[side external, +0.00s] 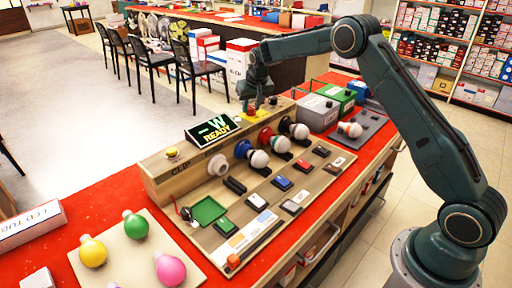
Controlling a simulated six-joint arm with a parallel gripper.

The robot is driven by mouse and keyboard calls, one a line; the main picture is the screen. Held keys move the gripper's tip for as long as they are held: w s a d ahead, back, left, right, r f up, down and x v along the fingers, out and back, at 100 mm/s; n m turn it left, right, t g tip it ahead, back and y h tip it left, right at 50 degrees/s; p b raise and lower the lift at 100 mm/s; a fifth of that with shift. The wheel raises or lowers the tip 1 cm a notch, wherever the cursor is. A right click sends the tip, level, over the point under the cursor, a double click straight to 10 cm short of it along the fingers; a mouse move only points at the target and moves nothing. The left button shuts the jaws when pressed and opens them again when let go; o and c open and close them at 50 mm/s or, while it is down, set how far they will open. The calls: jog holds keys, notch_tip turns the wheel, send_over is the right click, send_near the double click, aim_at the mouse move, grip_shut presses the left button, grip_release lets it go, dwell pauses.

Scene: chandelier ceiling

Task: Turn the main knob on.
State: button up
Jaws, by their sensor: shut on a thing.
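A wooden test panel (160,181) stands on the red counter, with a raised back ledge. My gripper (251,106) points down onto the far right end of that ledge. Its fingers are shut on a small knob there, mostly hidden by the fingers; a bit of red and yellow shows around them. I cannot tell which way the knob is turned. A small display (212,129) on the ledge reads "W READY" in green and yellow.
Several bulbs in coloured sockets, one a blue socket (246,149), line the panel front, with switches and a green pad (208,210) below. Loose yellow (92,251), green (136,225) and pink (170,269) bulbs lie on a board at front left. Grey (317,112) and green (341,97) boxes stand right of my gripper.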

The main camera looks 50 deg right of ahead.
jog(key=o, duration=1)
jog(key=shift+r, duration=0.1)
jog(key=shift+v, duration=6.85)
